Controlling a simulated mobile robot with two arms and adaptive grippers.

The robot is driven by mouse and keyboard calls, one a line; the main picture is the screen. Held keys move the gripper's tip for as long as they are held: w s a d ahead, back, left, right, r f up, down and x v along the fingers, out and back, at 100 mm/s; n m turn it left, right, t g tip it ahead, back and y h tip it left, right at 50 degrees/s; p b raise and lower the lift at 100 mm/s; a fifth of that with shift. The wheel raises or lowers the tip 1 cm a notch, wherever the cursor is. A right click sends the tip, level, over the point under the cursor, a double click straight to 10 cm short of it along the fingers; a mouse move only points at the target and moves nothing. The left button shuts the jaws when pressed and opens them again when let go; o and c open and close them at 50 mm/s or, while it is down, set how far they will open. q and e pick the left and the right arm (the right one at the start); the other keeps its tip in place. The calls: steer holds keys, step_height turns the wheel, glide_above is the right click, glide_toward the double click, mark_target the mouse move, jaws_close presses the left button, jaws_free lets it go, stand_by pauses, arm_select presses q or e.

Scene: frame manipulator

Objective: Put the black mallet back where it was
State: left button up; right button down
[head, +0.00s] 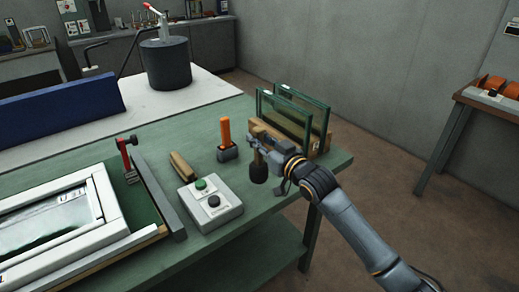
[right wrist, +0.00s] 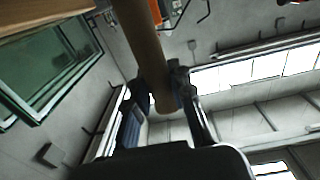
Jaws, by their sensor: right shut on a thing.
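My right gripper (head: 258,138) is shut on the wooden handle of the black mallet (head: 259,172). The mallet's black head hangs down below the fingers, over the right part of the green table (head: 240,237). I cannot tell whether it touches the table. In the right wrist view the handle (right wrist: 142,40) runs between the two fingers (right wrist: 160,84), and the head is out of sight. My left gripper is not in view.
A black holder with an orange-handled tool (head: 226,136) stands left of the mallet. Glass panes (head: 296,112) stand in a wooden rack behind my gripper. A button box (head: 210,206), a wooden piece (head: 182,166) and a framed window (head: 75,222) lie further left.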

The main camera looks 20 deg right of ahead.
mark_target(259, 155)
steer(key=shift+w+d+f, duration=0.1)
steer(key=shift+w+f, duration=0.05)
steer(key=shift+w, duration=0.05)
steer(key=shift+w+f+p, duration=0.15)
steer(key=shift+f+p, duration=0.15)
steer(key=shift+f, duration=1.45)
steer(key=shift+f, duration=0.1)
steer(key=c, duration=1.2)
jaws_free()
steer(key=shift+f, duration=0.1)
steer(key=shift+o, duration=0.2)
